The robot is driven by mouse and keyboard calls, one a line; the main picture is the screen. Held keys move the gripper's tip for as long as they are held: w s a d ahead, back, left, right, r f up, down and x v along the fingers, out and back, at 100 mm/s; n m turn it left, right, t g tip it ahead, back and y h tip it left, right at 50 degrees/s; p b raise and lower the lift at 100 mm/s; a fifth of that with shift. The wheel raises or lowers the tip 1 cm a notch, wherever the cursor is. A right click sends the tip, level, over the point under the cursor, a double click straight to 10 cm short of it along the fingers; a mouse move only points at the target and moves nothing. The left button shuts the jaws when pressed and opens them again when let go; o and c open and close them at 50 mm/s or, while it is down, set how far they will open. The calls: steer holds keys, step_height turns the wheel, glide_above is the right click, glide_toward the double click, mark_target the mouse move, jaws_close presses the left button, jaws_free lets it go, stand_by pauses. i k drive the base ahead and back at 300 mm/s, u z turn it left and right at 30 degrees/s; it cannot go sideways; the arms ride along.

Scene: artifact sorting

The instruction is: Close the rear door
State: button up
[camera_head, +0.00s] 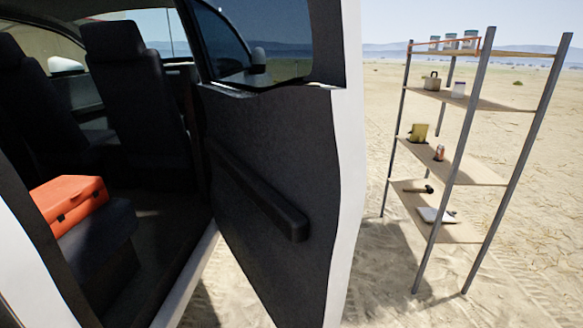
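The rear door (262,165) of a white vehicle stands open in the head view. Its dark inner panel faces me, with a black armrest (258,190) across it, a window (262,40) above, and a white outer edge on the right. The door opening shows to its left, with the sill (190,278) running along the bottom. An orange case (70,203) sits on the dark rear seat inside. My gripper is not in this view.
A metal-legged shelf (455,170) with wooden boards stands on the sand to the right of the door. It holds jars, a pot, a yellow item, a can and a hammer. Sand between door and shelf is clear. Dark front seats (125,95) are inside the vehicle.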

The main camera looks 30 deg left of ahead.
mark_target(288, 158)
steer(key=i, duration=2.5)
steer(key=u, duration=2.8)
steer(key=k, duration=0.5)
steer(key=u, duration=0.8)
steer(key=i, duration=0.35)
steer(key=u, duration=0.05)
